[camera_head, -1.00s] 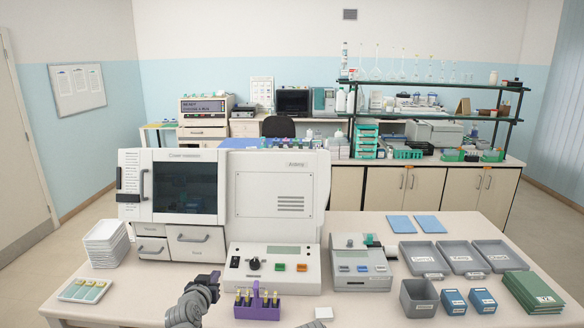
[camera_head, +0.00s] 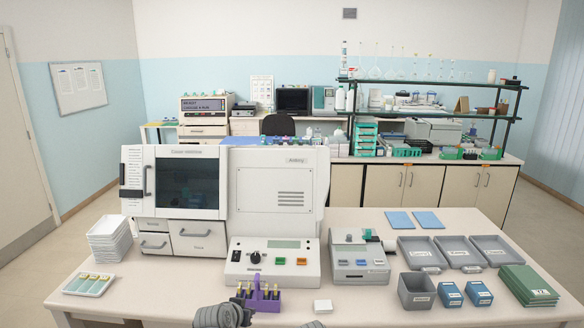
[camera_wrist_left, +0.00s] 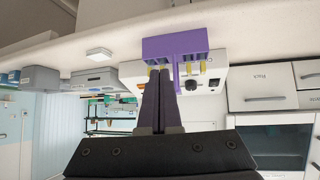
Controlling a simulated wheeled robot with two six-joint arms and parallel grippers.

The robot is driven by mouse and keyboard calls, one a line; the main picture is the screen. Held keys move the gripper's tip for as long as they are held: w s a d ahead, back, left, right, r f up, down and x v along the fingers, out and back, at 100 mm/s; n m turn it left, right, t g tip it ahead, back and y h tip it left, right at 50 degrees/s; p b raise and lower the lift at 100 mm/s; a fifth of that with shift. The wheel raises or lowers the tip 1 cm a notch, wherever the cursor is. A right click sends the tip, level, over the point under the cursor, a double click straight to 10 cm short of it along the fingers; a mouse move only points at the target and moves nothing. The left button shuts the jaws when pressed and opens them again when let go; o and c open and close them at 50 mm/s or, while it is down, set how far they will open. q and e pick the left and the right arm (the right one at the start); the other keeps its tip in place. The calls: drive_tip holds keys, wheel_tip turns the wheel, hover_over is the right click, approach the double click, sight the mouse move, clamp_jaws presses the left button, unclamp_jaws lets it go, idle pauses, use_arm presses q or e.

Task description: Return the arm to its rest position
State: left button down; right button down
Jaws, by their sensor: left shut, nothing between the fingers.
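My left arm (camera_head: 222,316) is at the bottom of the head view, just left of the purple rack (camera_head: 265,304), which holds several yellow-topped items. In the left wrist view my left gripper (camera_wrist_left: 160,74) has its two dark fingers together, with nothing between them. In that view, which is upside down, the purple rack (camera_wrist_left: 175,46) lies beyond the fingertips. The fingertips overlap its edge in the picture; I cannot tell for certain whether they touch.
The white machine (camera_head: 277,195) with a control panel stands behind the rack. A small white block (camera_head: 322,306) lies to its right. A slide tray (camera_head: 89,284) and stacked white trays (camera_head: 109,240) are at left. Grey bins (camera_head: 417,291) and blue boxes (camera_head: 449,294) are at right.

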use_arm(q)
drive_tip(key=s+d+f+g+y, duration=0.1)
drive_tip(key=s+d+f+g, duration=0.1)
drive_tip(key=s, duration=0.5)
drive_tip(key=s+d+f+g+y, duration=0.1)
drive_tip(key=s+d+f+g, duration=0.1)
drive_tip(key=s, duration=0.4)
drive_tip(key=s+d+f+m+g+y, duration=0.1)
drive_tip(key=s+d+f+g+y, duration=0.1)
drive_tip(key=s+f+g, duration=0.2)
drive_tip(key=s+g, duration=0.1)
drive_tip(key=s, duration=0.2)
drive_tip(key=shift+s+g+b, duration=0.35)
drive_tip(key=shift+g+b, duration=0.05)
drive_tip(key=shift+f, duration=0.1)
